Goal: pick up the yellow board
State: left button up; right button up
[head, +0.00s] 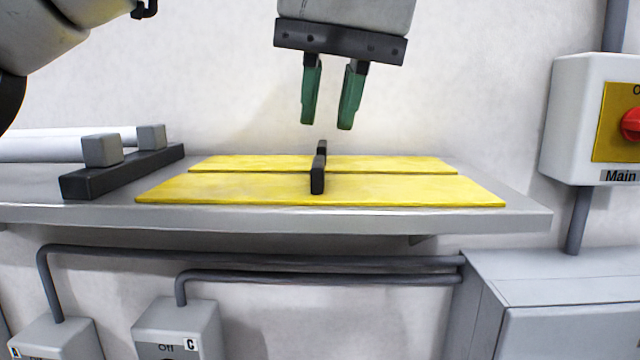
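Two flat yellow boards lie on a grey shelf, one behind the other. The front yellow board (230,188) is nearer the shelf's front edge, and the rear yellow board (400,164) is close to the wall. My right gripper is not in view.
The grey shelf (520,218) carries a black rack (125,172) with grey blocks and white tubes (60,145) at the left. A white switch box (572,120) with a red knob is on the wall at right. Pipes (300,263) and grey boxes are below the shelf.

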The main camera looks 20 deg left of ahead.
aim_at(319, 160)
pick_arm(q)
jog(key=f, duration=0.3)
jog(key=shift+s+a+f, duration=0.15)
jog(key=shift+s+f, duration=0.15)
jog(key=shift+s, duration=0.1)
jog(key=shift+a+f, duration=0.15)
jog(key=shift+f, duration=0.15)
jog(key=shift+w+a+f, duration=0.1)
jog(key=shift+w+f, duration=0.1)
jog(key=shift+w, duration=0.1)
jog(key=shift+s, duration=0.15)
grip_shut()
jog(key=shift+r, duration=0.1)
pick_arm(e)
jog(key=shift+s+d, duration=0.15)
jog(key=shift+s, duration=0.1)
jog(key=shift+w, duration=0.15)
